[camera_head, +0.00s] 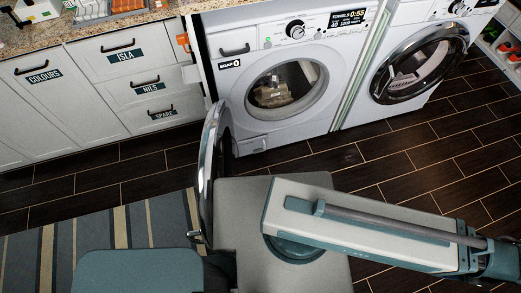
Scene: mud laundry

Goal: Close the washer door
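The white washer (268,117) stands at top centre, with a round opening and some pale items inside the drum (285,85). Its round door (208,160) with a chrome rim is swung wide open at the left, seen nearly edge-on. My own body hides part of its lower side. A small metal piece (195,237) shows at the door's lower end; I cannot tell what it is. My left arm shows only as a teal part at the bottom left, and my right arm reaches to the right edge. Neither gripper can be made out.
A second machine (365,105) with a shut, dark round door stands right of the washer. White labelled drawers (125,60) under a granite counter (130,24) stand at the left. A striped rug (90,235) lies at lower left. The dark tiled floor (400,150) before the machines is clear.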

